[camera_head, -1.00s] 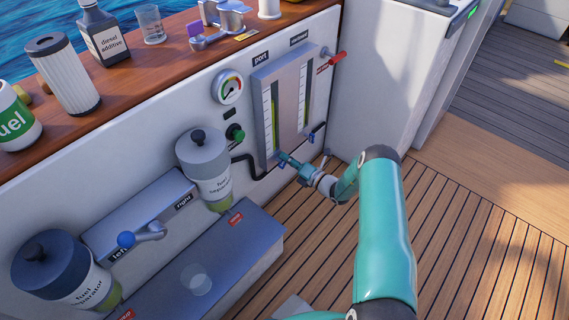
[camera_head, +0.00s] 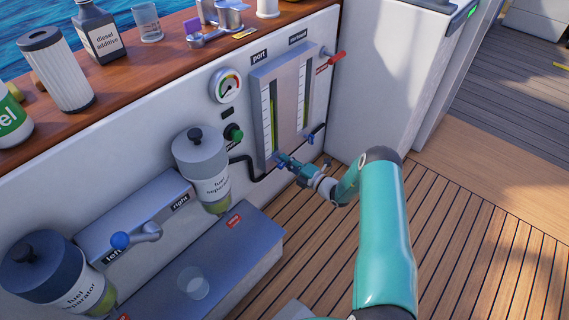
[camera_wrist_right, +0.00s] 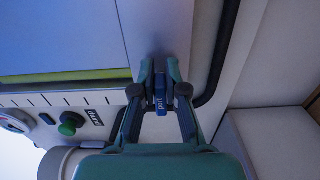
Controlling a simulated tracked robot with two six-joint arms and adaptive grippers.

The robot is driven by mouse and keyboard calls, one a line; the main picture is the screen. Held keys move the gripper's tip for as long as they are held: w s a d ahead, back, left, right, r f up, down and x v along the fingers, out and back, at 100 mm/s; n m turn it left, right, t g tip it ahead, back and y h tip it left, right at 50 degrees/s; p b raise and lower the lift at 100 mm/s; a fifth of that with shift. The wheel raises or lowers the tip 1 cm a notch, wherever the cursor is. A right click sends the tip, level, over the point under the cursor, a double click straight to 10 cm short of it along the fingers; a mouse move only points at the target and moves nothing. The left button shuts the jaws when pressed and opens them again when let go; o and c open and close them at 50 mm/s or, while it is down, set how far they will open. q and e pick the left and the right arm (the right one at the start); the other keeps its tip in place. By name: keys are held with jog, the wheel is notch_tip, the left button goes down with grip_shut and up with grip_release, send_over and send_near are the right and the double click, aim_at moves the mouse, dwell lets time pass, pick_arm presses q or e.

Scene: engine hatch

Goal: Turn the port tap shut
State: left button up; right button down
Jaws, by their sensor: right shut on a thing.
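The port tap is a small blue lever (camera_wrist_right: 160,92) marked "port", at the foot of the port sight gauge (camera_head: 267,125). My right gripper (camera_head: 283,160) reaches it from the lower right. In the right wrist view my right gripper (camera_wrist_right: 159,95) has its two fingers closed on either side of the blue lever. The fingers hide part of the lever in the head view, and its exact angle there is hard to tell. A second blue tap (camera_head: 317,132) sits under the starboard gauge tube, apart from the gripper. My left gripper is not in view.
A black hose (camera_head: 245,163) runs along the wall beside the port tap. A fuel separator (camera_head: 205,170), a green button (camera_head: 233,132) and a red lever (camera_head: 337,58) are nearby. The wooden deck (camera_head: 480,240) at right is open.

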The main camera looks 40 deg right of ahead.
jog(key=shift+d+f, duration=0.1)
jog(key=shift+d, duration=0.05)
jog(key=c, duration=1.2)
grip_release()
jog(key=shift+c, duration=0.2)
jog(key=shift+o, duration=0.2)
jog(key=s, duration=1.2)
jog(key=shift+d, duration=0.4)
